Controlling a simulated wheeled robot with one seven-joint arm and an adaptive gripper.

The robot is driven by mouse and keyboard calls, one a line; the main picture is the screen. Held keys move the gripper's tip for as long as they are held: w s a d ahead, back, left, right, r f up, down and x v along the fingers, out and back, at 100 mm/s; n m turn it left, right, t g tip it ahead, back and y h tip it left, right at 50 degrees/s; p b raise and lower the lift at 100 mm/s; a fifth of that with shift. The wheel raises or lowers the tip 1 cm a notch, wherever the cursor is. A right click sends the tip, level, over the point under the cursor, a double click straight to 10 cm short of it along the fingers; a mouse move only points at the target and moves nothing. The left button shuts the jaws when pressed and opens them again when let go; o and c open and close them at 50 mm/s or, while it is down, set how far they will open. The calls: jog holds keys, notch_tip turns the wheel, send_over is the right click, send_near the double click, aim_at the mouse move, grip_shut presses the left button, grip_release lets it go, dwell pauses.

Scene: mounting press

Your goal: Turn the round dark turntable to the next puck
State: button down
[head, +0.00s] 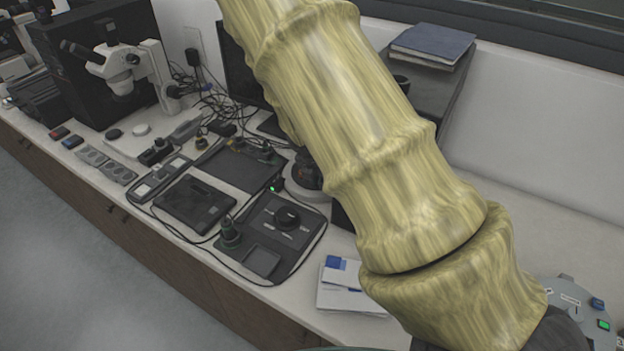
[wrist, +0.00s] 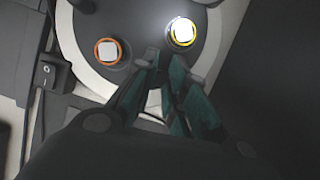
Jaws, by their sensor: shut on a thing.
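The dark round turntable (wrist: 138,22) fills the upper middle of the wrist view, with a pale ring around its edge. On it sit a white puck with an orange ring (wrist: 108,50) at left and a white puck with a yellow ring (wrist: 183,32) at right. My gripper (wrist: 168,68) has its teal fingers close together at the turntable's near edge, below and between the two pucks. It is shut on a small dark part there, mostly hidden by the fingers. The fingers look apart from both pucks. In the head view the fingertips are out of sight.
A black switch box (wrist: 52,72) stands left of the turntable. In the head view, a grey machine with blue and green buttons (head: 572,292) is at lower right. White papers (head: 345,285) and a dark device with a knob (head: 275,235) lie on the bench left of my arm.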

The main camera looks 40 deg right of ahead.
jog(key=shift+s+d+n, duration=0.2)
jog(key=shift+d+n, duration=0.05)
jog(key=shift+n, duration=0.15)
jog(key=shift+n+y, duration=0.3)
jog(key=c, duration=1.5)
grip_release()
jog(key=shift+o, duration=0.2)
jog(key=shift+r, duration=0.15)
jog(key=v, duration=1.1)
jog(key=shift+s+a+r, duration=0.15)
jog(key=shift+s+r, duration=0.1)
jog(key=shift+s, duration=0.05)
